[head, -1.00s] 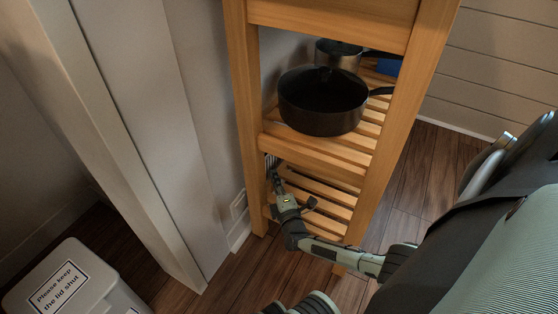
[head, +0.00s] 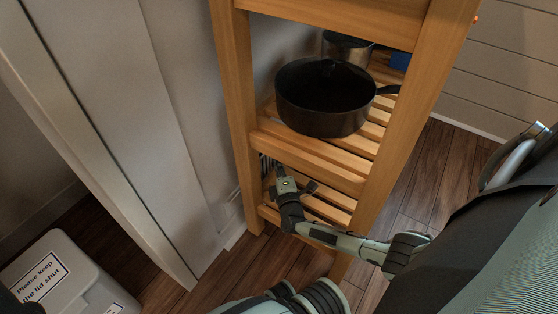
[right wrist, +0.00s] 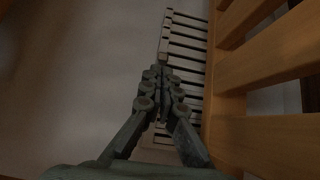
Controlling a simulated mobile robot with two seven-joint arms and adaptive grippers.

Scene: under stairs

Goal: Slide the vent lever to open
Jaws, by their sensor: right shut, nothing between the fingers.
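The vent (right wrist: 187,45) is a pale grille with dark slats on the wall, seen in the right wrist view beside the wooden shelf. In the head view my right gripper (head: 280,172) reaches into the shelf's lower opening. My left gripper is not identifiable.
The wooden shelf (head: 238,120) surrounds my right gripper closely, with slats below and above. A black pot (head: 322,112) and a metal pot (head: 345,48) stand on its upper slats. A lidded grey bin (head: 75,268) stands at the lower left.

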